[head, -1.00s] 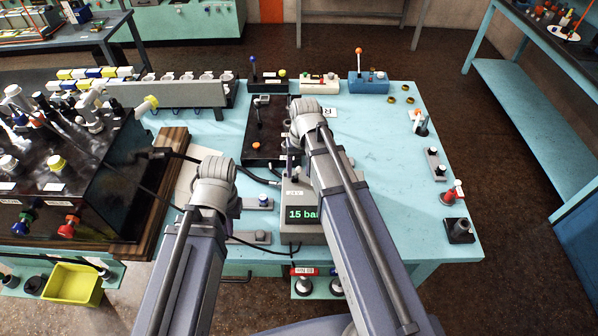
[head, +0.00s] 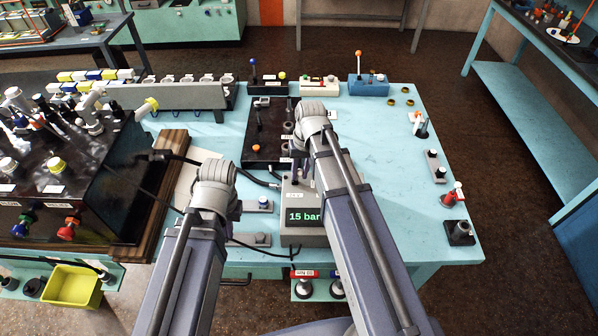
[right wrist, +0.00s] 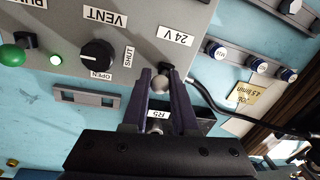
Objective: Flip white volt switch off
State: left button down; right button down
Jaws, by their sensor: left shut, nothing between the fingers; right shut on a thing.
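The switch sits below the "24 V" label (right wrist: 176,37) on the grey control box (right wrist: 135,60). The fingers hide its base, and I cannot tell which way it leans. In the head view the grey box shows "15 bar" on its display (head: 304,215), and my right arm covers much of its right side. My left gripper is hidden behind its own arm.
A black "VENT" knob (right wrist: 97,53) and a green button (right wrist: 13,54) are on the same box in the right wrist view. A black hose (right wrist: 215,100) runs near the fingers. The right half of the blue table (head: 390,180) is mostly clear.

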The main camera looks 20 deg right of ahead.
jog(key=shift+d+f+y, duration=0.1)
jog(key=shift+d+y, duration=0.1)
jog(key=shift+y, duration=0.3)
jog(key=c, duration=0.7)
grip_release()
jog(key=shift+r, duration=0.2)
jog(key=p+v, duration=0.7)
jog(key=shift+r, duration=0.25)
jog(key=shift+s, duration=0.15)
